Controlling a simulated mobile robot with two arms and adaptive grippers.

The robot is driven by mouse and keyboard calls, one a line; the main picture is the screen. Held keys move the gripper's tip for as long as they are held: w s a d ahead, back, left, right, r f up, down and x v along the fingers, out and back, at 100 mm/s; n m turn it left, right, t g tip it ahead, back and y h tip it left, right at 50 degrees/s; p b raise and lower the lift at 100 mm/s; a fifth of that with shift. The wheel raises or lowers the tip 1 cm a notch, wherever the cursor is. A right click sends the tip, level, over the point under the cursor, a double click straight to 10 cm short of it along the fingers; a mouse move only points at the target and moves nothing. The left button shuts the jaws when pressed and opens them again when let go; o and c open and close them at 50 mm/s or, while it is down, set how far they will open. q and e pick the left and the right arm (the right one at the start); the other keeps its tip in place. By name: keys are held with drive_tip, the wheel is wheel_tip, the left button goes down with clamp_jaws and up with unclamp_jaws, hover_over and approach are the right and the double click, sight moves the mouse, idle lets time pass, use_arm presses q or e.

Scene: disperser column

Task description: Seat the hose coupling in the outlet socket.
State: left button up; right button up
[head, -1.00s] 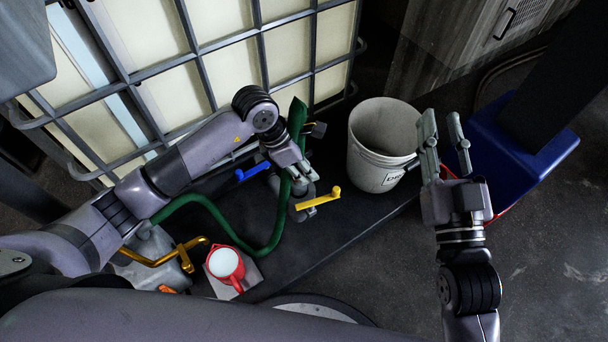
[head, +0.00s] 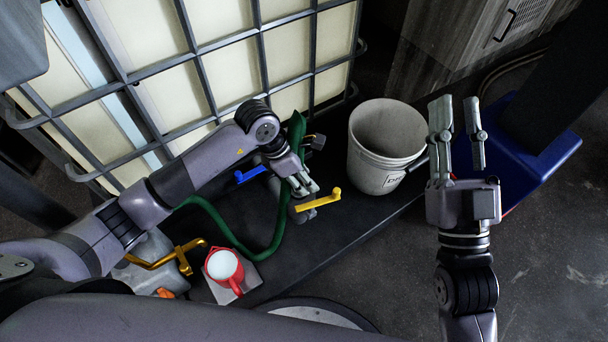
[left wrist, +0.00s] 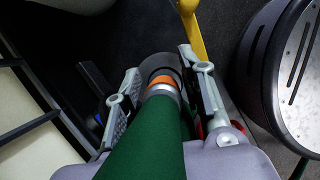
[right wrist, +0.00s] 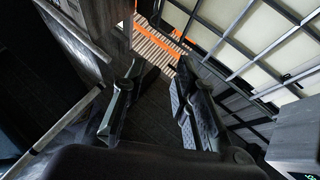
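The green hose (head: 270,240) loops over the dark platform and rises past my left gripper (head: 309,189). In the left wrist view the hose (left wrist: 150,145) runs between the fingers of my left gripper (left wrist: 162,70), which close on its coupling end. The coupling (left wrist: 161,82) shows a silver band and an orange ring. A dark round collar (left wrist: 160,62) lies right beyond it, apparently the outlet socket by the yellow lever (head: 320,201). How deep the coupling sits cannot be told. My right gripper (head: 457,115) is open and empty, right of the bucket.
A white bucket (head: 385,135) stands on the dark platform's right part. A blue lever (head: 252,174) is left of my left gripper. A red mug (head: 223,266) stands on a grey plate at the front. A caged tank (head: 220,75) fills the back left.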

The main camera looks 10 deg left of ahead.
use_arm(q)
drive_tip(key=shift+o, duration=0.7)
